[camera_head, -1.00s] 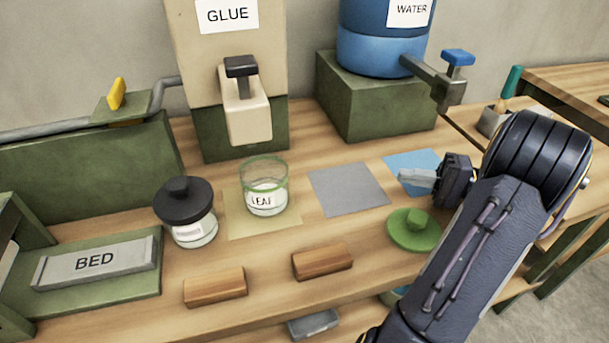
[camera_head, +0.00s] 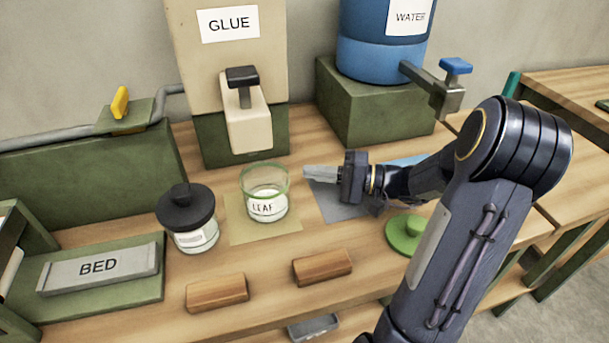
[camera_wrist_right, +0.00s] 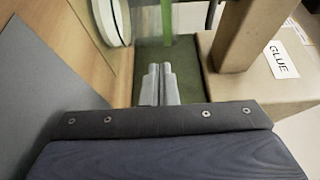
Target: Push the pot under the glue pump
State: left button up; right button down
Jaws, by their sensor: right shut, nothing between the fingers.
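The pot is a clear glass jar (camera_head: 266,192) with a green rim and a LEAF label. It stands upright on a tan square (camera_head: 240,222), in front of the beige glue pump (camera_head: 249,115) and its dark lever. My right gripper (camera_head: 308,173) is shut and empty, its fingers pointing left, just right of the pot with a small gap. In the right wrist view the shut fingertips (camera_wrist_right: 160,72) point toward a thin green edge and a green block. My left gripper is not in view.
A black-lidded jar (camera_head: 190,220) stands left of the pot. Wooden blocks (camera_head: 217,292) lie in front. A green lid (camera_head: 406,235) lies under my right arm's side. A grey square (camera_head: 338,210) lies right of the pot, and a blue water tank (camera_head: 385,60) stands behind.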

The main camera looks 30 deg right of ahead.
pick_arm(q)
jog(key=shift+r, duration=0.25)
pick_arm(e)
jog(key=shift+s+a, duration=0.1)
jog(key=shift+a, duration=1.5)
